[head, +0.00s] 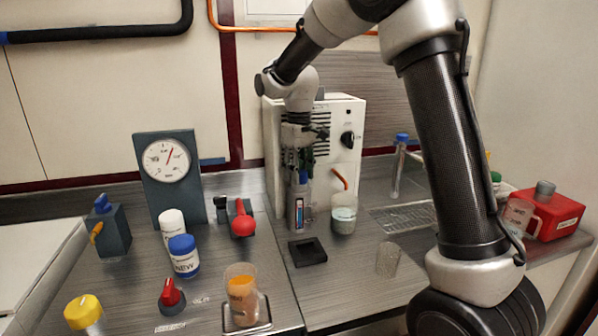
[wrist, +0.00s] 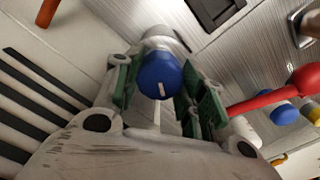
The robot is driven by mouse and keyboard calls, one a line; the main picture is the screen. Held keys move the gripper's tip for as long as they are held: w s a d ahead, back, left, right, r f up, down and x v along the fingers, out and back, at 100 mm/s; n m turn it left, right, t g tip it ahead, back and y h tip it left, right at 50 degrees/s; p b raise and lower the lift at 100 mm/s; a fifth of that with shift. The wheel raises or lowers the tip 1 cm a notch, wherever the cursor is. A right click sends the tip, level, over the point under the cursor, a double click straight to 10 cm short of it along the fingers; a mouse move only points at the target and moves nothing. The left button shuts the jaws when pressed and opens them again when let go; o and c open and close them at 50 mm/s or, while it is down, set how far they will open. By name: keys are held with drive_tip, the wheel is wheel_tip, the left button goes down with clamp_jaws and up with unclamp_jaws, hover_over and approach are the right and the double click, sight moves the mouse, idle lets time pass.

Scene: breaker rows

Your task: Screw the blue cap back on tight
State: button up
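A slim upright tube (head: 298,218) with a blue-and-white label stands on the counter in front of the white machine. A blue cap (head: 303,178) shows at its top. My gripper (head: 302,165) points down over it from above. In the wrist view the blue cap (wrist: 160,75), with a short white mark, sits between the green-backed fingers of my gripper (wrist: 160,85). The fingers are close on both sides of it. I cannot tell whether they touch it, nor how the cap sits on the tube.
A beaker (head: 343,214) stands just right of the tube, and a black square tray (head: 307,251) lies in front. A red bulb (head: 243,222) and a blue-capped NEW jar (head: 184,256) are to the left. The white machine (head: 345,135) stands close behind.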

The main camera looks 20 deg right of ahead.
drive_tip(key=m, duration=0.4)
drive_tip(key=shift+m, duration=0.4)
drive_tip(key=shift+c, duration=0.3)
drive_tip(key=m, duration=0.3)
drive_tip(key=shift+m, duration=0.3)
drive_tip(key=m, duration=0.3)
drive_tip(key=shift+m, duration=0.4)
drive_tip(key=m, duration=0.5)
drive_tip(key=o, duration=0.9)
